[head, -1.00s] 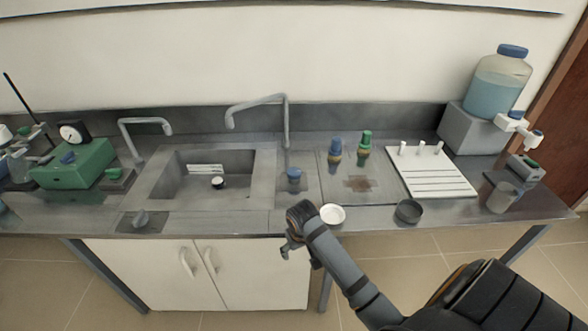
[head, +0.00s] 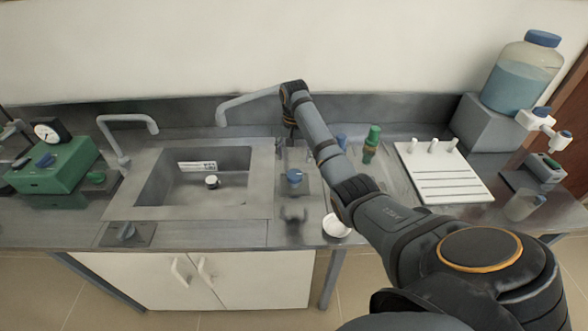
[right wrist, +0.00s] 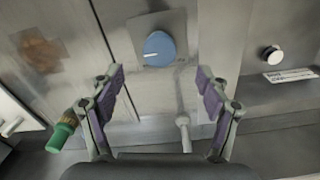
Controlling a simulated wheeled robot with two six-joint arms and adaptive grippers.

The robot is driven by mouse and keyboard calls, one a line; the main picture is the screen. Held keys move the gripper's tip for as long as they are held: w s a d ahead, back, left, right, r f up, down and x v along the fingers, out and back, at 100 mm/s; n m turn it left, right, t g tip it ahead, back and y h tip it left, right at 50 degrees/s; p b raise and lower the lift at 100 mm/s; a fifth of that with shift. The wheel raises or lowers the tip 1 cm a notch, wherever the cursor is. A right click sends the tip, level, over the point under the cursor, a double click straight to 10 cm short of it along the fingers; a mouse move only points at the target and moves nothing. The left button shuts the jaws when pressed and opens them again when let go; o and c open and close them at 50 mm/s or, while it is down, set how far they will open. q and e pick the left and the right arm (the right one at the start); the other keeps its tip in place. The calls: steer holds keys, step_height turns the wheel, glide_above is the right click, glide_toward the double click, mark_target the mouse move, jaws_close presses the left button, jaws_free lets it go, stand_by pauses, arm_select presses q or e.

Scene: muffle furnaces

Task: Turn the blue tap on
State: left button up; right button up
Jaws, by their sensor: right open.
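The blue tap (head: 294,176) is a round blue knob on a square metal plate, on the counter right of the sink. In the right wrist view the blue knob (right wrist: 158,48) has a white line pointing left. My right gripper (head: 291,128) shows small in the head view, above the counter and behind the knob. In the wrist view my right gripper (right wrist: 160,84) is open and empty, its purple-padded fingers apart, with the knob beyond the gap between their tips. The grey faucet (head: 245,105) rises behind, its base hidden by my arm. My left gripper is out of view.
Counter around the blue knob is clear.

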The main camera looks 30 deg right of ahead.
mark_target(295, 174)
step_height(295, 174, down, 2)
steer(key=shift+d+f, duration=0.1)
steer(key=shift+f, duration=0.1)
steer(key=shift+w+d+f+p, duration=0.15)
steer(key=shift+f, duration=0.45)
steer(key=shift+w+d+f+p, duration=0.1)
steer(key=shift+w+f+p, duration=0.05)
steer(key=shift+f, duration=0.4)
steer(key=f, duration=0.4)
steer(key=shift+w+d, duration=0.1)
steer(key=shift+w, duration=0.1)
steer(key=shift+s+f, duration=0.1)
steer(key=shift+f, duration=0.15)
steer(key=shift+c, duration=2.4)
steer(key=c, duration=0.7)
steer(key=shift+r+n+p, duration=0.25)
steer(key=shift+n+p, duration=1.15)
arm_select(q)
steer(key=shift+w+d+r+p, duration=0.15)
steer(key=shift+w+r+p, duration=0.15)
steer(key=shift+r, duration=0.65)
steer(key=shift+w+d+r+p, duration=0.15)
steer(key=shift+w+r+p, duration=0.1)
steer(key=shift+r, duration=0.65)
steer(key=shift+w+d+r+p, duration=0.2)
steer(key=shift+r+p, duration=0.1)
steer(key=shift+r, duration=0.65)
arm_select(e)
steer(key=shift+f+n, duration=0.15)
steer(key=shift+n, duration=1.95)
